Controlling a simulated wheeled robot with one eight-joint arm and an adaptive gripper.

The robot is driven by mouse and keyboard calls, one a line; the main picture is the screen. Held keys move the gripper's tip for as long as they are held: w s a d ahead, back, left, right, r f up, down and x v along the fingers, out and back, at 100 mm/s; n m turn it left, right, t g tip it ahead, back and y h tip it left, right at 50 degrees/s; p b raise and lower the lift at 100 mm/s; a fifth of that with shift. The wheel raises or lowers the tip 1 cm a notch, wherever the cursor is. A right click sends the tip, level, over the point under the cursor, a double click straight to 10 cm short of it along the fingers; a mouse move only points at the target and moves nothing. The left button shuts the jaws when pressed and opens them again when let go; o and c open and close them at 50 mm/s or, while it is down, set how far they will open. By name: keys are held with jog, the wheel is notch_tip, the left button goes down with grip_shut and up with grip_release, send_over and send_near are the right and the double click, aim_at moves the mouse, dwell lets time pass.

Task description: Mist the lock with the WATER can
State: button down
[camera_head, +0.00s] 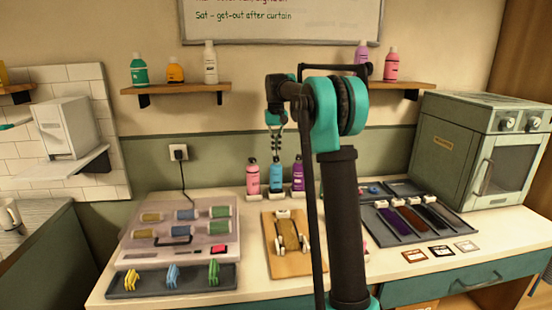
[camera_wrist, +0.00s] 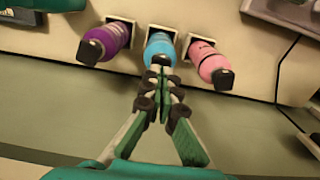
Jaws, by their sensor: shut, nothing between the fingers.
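Three spray cans stand in a row at the back of the counter: pink (camera_head: 253,178), blue (camera_head: 276,177) and purple (camera_head: 297,177). I cannot read which is WATER. In the wrist view, the purple (camera_wrist: 112,38), blue (camera_wrist: 159,46) and pink (camera_wrist: 207,60) cans appear in reverse order. My gripper (camera_head: 278,148) is shut and empty above the blue can. In the wrist view my fingertips (camera_wrist: 158,76) overlap the blue can's top; I cannot tell whether they touch.
A case of rollers (camera_head: 180,228) and a dark tray of coloured clips (camera_head: 172,280) lie left. A dark tray (camera_head: 440,224) with coloured hair strands lies right, beside a green oven-like cabinet (camera_head: 470,150). Shelves with bottles (camera_head: 175,88) hang behind. My arm hides part of the counter.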

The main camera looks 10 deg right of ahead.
aim_at(276, 157)
jog(key=shift+f, duration=0.7)
jog(key=shift+r, duration=3.5)
jog(key=shift+s, duration=0.1)
